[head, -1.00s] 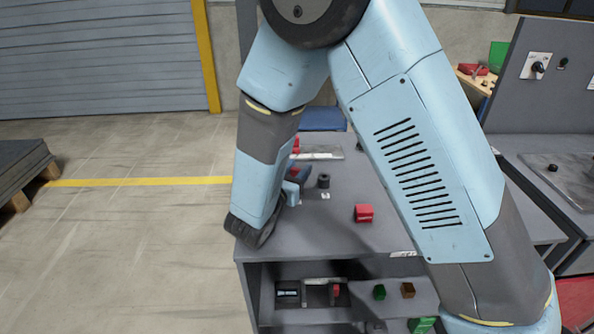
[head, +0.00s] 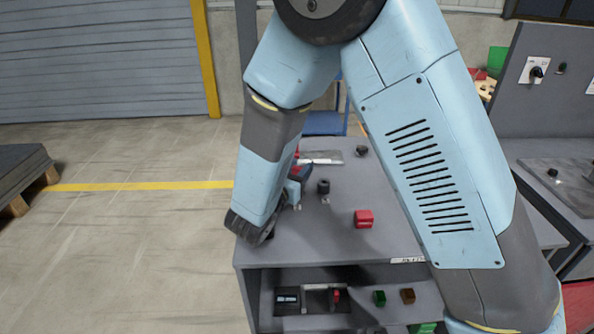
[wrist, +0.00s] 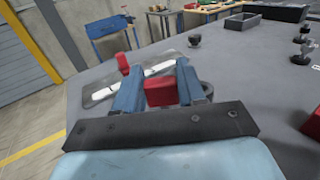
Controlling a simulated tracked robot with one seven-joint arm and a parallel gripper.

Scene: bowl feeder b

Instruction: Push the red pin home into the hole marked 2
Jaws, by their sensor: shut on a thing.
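My gripper (wrist: 157,74) has two blue fingers shut on a red piece (wrist: 160,92), which I take to be the red pin; only its blocky red end shows. In the head view my gripper (head: 299,180) is low over the left part of the grey bench top, mostly behind my forearm. Beyond the fingers lies a flat plate (wrist: 98,97) with a white strip; it also shows in the head view (head: 330,157). A second red piece (wrist: 123,64) stands at the plate's far left. The holes and the mark 2 cannot be made out, and the held piece's lower end is hidden.
A red block (head: 363,218) and a black cylinder (head: 323,187) stand on the bench right of my gripper. A dark knob (head: 362,151) is farther back. Small coloured blocks lie on the shelf (head: 345,312) below. The bench's left edge is close to my wrist.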

